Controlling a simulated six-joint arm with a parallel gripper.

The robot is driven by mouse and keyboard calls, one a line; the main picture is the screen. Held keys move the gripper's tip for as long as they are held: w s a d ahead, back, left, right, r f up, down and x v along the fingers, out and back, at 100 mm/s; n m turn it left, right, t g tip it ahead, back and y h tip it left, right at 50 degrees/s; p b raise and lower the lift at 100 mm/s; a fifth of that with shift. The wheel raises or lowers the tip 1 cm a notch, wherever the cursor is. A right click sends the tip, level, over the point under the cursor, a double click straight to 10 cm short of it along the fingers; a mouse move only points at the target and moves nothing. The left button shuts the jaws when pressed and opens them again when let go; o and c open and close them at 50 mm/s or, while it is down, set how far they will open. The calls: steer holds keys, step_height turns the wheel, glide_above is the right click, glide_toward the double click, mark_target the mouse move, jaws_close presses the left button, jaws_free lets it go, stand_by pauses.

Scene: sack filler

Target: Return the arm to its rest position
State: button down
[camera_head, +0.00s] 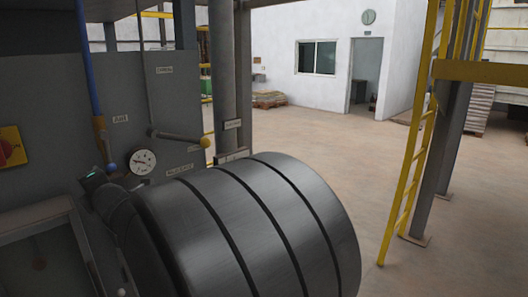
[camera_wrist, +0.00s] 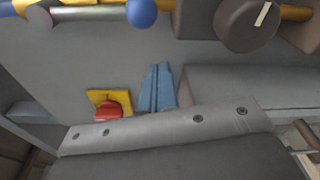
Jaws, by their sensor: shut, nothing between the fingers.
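My gripper (camera_wrist: 157,68) shows in the wrist view as two light blue, tapered fingers that lie close together. It is shut and holds nothing. The fingers stand out past a grey plate with several screws, in front of a grey panel (camera_wrist: 75,58). A red rotary switch on a yellow plate (camera_wrist: 122,97) is just left of the fingers in that view. I cannot tell the gap between fingers and panel. In the head view the gripper itself cannot be made out.
The grey panel (camera_head: 170,90) at left in the head view carries a pressure gauge (camera_head: 143,161), a lever with a yellow knob (camera_head: 205,142) and a blue pipe (camera_head: 88,60). A yellow ladder (camera_head: 410,170) stands right. The floor (camera_head: 320,140) between is open.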

steer(key=v, duration=0.8)
steer(key=w+x, duration=0.1)
steer(key=x, duration=0.9)
steer(key=s+a+r+m+t, duration=0.1)
steer(key=s+r+m, duration=0.3)
steer(key=r+m, duration=0.8)
steer(key=shift+a+r+m+t, duration=0.25)
steer(key=shift+m+t, duration=0.25)
steer(key=shift+m, duration=3.3)
